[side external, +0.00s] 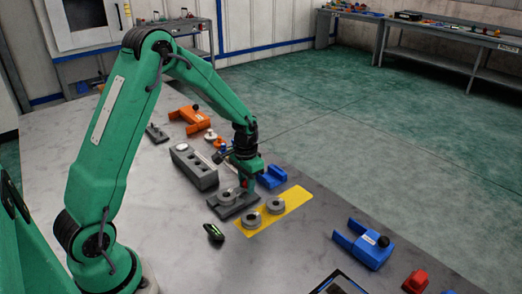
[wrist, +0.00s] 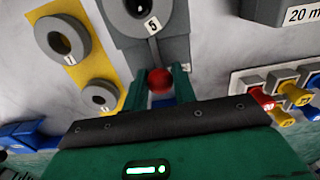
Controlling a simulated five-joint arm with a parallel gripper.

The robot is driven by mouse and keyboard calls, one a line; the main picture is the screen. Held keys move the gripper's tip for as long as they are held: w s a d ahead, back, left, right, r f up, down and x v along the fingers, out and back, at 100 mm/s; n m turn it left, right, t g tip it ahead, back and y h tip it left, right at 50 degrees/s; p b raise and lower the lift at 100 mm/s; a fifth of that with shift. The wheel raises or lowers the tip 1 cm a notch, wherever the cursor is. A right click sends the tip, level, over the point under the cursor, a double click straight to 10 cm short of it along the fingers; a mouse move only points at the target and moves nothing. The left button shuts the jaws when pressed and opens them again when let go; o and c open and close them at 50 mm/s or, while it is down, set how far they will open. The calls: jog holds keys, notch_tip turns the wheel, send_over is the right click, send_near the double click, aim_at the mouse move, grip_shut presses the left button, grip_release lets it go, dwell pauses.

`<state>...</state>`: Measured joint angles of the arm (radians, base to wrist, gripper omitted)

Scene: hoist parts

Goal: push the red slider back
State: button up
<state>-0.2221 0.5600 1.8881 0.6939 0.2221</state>
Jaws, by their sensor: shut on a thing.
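The red slider shows as a round red knob (wrist: 160,80) in the wrist view, at the end of a dark grey base (wrist: 152,55) marked 5. My gripper (wrist: 160,91) has its two green fingers on either side of the knob and is shut on it. In the side view my gripper (side external: 246,184) points down at the far end of the dark grey base (side external: 235,207), which carries a grey ring (side external: 229,194). The fingers and wrist hide most of the slider there.
A yellow plate (side external: 296,198) with two grey rings lies beside the base. A blue block (side external: 272,177) is close to my gripper on the right, and a long grey block (side external: 193,166) on the left. A blue forked part (side external: 363,246) lies farther right.

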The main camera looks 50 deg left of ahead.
jog(key=shift+s, duration=0.45)
dwell(1.0)
jog(key=o, duration=0.7)
jog(key=shift+w+r, duration=0.1)
jog(key=shift+r, duration=0.1)
jog(key=shift+r, duration=3.3)
